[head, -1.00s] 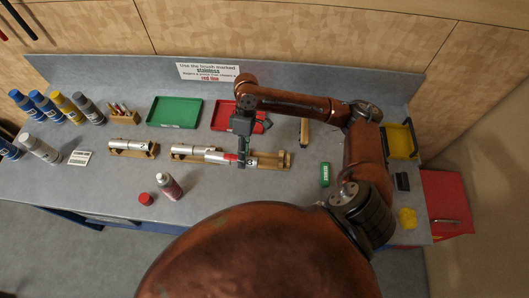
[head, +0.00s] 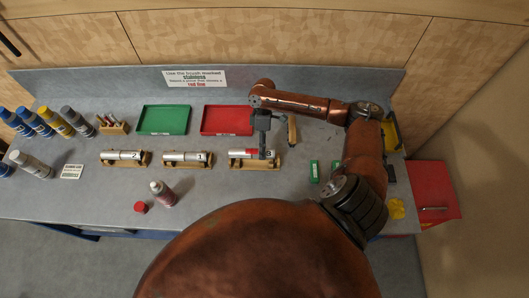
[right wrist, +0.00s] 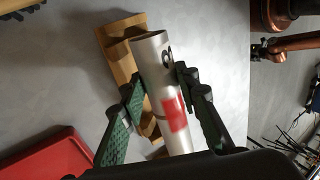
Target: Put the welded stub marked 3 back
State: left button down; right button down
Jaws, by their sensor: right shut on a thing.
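The welded stub marked 3 (head: 246,153) is a silver tube with a red patch. It lies level along its wooden cradle (head: 236,166), the rightmost of three. My right gripper (head: 263,154) comes down on it near the number. In the right wrist view, the stub (right wrist: 153,62) sits between the green-padded fingers of my right gripper (right wrist: 155,100), which is shut on it. The cradle (right wrist: 118,60) shows beside and below the tube there. I cannot tell whether the tube touches the cradle. My left gripper is not in view.
Stubs marked 2 (head: 118,155) and 1 (head: 182,157) lie in cradles to the left. Behind are a green tray (head: 163,120) and a red tray (head: 226,120). A bottle (head: 162,194) stands in front.

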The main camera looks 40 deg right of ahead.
jog(key=f, duration=0.1)
jog(key=f+p, duration=0.1)
jog(key=f, duration=0.1)
jog(key=shift+d, duration=0.35)
jog(key=shift+f, duration=0.5)
jog(key=shift+f, duration=0.3)
jog(key=c, duration=1.5)
grip_release()
jog(key=shift+o, duration=0.2)
jog(key=shift+r, duration=0.15)
jog(key=shift+d+r, duration=0.1)
jog(key=shift+r, duration=0.25)
jog(key=b+v, duration=0.2)
jog(key=v, duration=0.9)
jog(key=shift+r, duration=0.3)
